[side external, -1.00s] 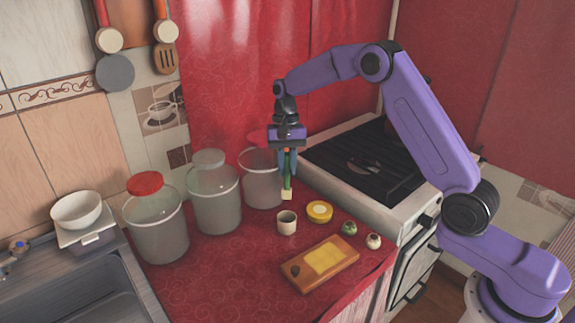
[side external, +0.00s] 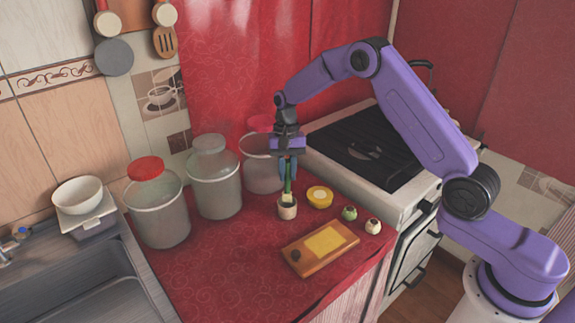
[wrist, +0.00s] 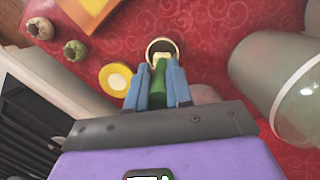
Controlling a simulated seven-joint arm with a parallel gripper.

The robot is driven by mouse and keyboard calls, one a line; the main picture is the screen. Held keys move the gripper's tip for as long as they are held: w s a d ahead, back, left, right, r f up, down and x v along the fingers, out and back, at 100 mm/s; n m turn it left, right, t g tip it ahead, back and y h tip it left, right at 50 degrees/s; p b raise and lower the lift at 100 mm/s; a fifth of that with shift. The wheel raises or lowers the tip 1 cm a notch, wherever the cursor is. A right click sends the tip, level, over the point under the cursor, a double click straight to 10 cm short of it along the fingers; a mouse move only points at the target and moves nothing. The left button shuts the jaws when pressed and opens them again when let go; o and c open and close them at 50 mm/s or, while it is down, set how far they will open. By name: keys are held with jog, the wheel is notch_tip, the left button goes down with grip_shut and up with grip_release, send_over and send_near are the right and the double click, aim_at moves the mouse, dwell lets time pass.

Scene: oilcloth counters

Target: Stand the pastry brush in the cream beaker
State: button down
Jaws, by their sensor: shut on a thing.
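The pastry brush (side external: 289,186) has a green handle and a pale bristle end pointing down. My gripper (side external: 288,175) is shut on its handle and holds it roughly upright. The cream beaker (side external: 287,212) stands on the red counter directly below. The bristle end overlaps the beaker's mouth in the side view; how deep it sits is unclear. In the wrist view the green handle (wrist: 157,80) shows between the blue fingers, and the beaker's rim (wrist: 162,41) shows just beyond them. The bristles are mostly hidden there.
A yellow round tub (side external: 319,197) and two small round items (side external: 349,213) (side external: 373,226) stand to the right. A wooden board (side external: 300,265) with a yellow sheet lies in front. Large lidded jars (side external: 215,185) stand behind left. The stove (side external: 375,150) is behind right.

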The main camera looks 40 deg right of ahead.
aim_at(288, 191)
jog(key=shift+f, duration=1.5)
jog(key=c, duration=0.9)
grip_release()
jog(key=shift+c, duration=0.2)
notch_tip(288, 191, up, 17)
jog(key=w+d, duration=0.1)
jog(key=w, duration=0.1)
jog(key=shift+w+d, duration=0.35)
jog(key=shift+d, duration=0.05)
